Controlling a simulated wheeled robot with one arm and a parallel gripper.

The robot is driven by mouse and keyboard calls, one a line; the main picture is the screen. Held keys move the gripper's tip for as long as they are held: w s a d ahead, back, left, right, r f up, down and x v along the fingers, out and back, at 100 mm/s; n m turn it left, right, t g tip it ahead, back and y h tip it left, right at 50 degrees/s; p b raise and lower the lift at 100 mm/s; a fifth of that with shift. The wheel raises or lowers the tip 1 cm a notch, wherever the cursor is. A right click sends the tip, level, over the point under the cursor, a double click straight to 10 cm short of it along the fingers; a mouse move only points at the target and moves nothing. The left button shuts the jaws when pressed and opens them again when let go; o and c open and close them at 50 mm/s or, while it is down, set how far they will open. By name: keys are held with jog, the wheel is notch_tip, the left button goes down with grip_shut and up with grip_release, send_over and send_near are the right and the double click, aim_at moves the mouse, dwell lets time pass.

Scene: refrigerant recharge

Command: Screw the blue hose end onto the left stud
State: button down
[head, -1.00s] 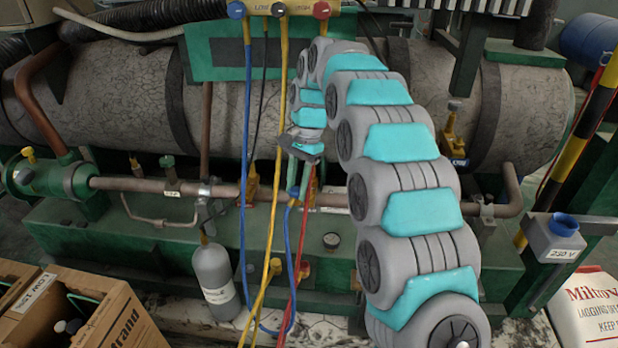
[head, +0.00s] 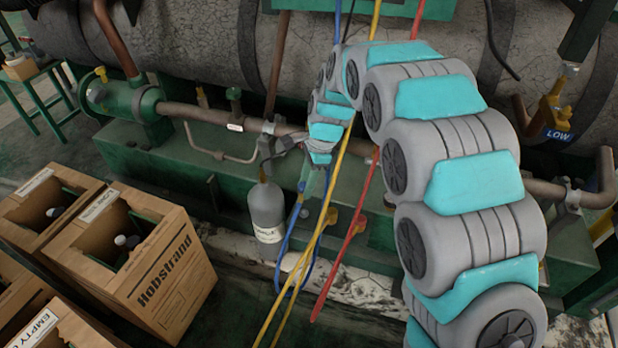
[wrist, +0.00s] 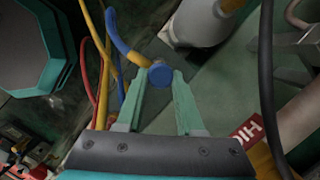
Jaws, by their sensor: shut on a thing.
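The blue hose end (wrist: 160,74) sits between the two green fingertips of my gripper (wrist: 160,78) in the wrist view, and the gripper is shut on it. The blue hose curves away to the upper left from it. In the head view the blue hose (head: 284,240) hangs in a loop below my gripper, in front of the green frame. My wrist hides most of the fingers there. I cannot tell which fitting is the left stud. A green valve (head: 233,98) stands on the copper pipe, up and left of my gripper.
A grey bottle (head: 266,208) stands just left of my gripper. Yellow (head: 330,200) and red (head: 361,195) hoses hang close on the right. A yellow valve labelled LOW (head: 556,118) is at right. Cardboard boxes (head: 160,270) fill the lower left. A red HIGH label (wrist: 245,131) shows in the wrist view.

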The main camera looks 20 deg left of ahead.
jog(key=shift+f+b, duration=1.3)
jog(key=shift+f, duration=1.35)
jog(key=shift+r, duration=0.1)
jog(key=shift+p, duration=0.3)
jog(key=shift+p, duration=0.6)
jog(key=shift+f, duration=0.95)
jog(key=shift+s+r+m+p, duration=0.1)
jog(key=shift+m+p, duration=0.4)
jog(key=shift+p, duration=0.05)
